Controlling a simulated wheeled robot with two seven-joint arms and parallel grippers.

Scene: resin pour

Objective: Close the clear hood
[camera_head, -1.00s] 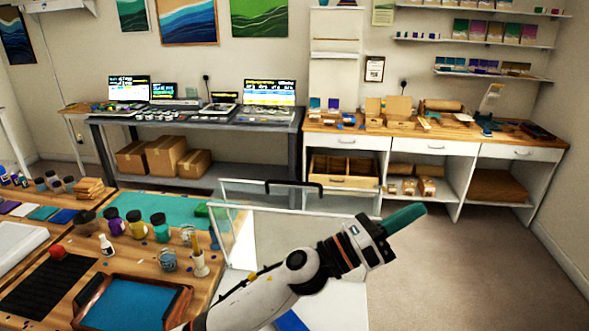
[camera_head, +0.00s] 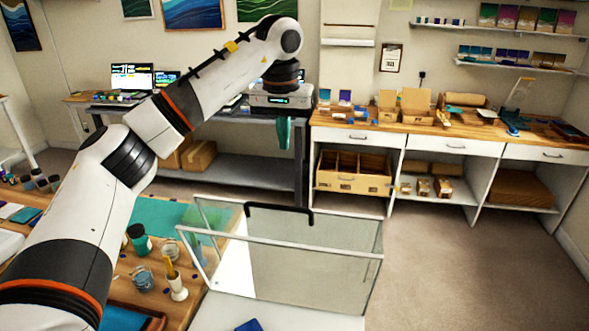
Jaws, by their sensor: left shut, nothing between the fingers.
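The clear hood (camera_head: 300,246), a see-through box with pale edges, stands at the right end of the workbench. It looks tilted up, with an open side toward me. Its black handle (camera_head: 279,207) runs along the top back edge. A white base (camera_head: 290,316) lies below it. My left gripper (camera_head: 284,132) has teal fingers that point down. It is shut and empty, in the air above the handle in the picture and apart from it. My right gripper is not in view.
The workbench left of the hood holds a dark-lidded teal jar (camera_head: 139,241), a small cup (camera_head: 143,280) and a white holder (camera_head: 177,288). My left arm hides much of the bench. A grey desk (camera_head: 235,170) stands behind. The floor right of the hood is clear.

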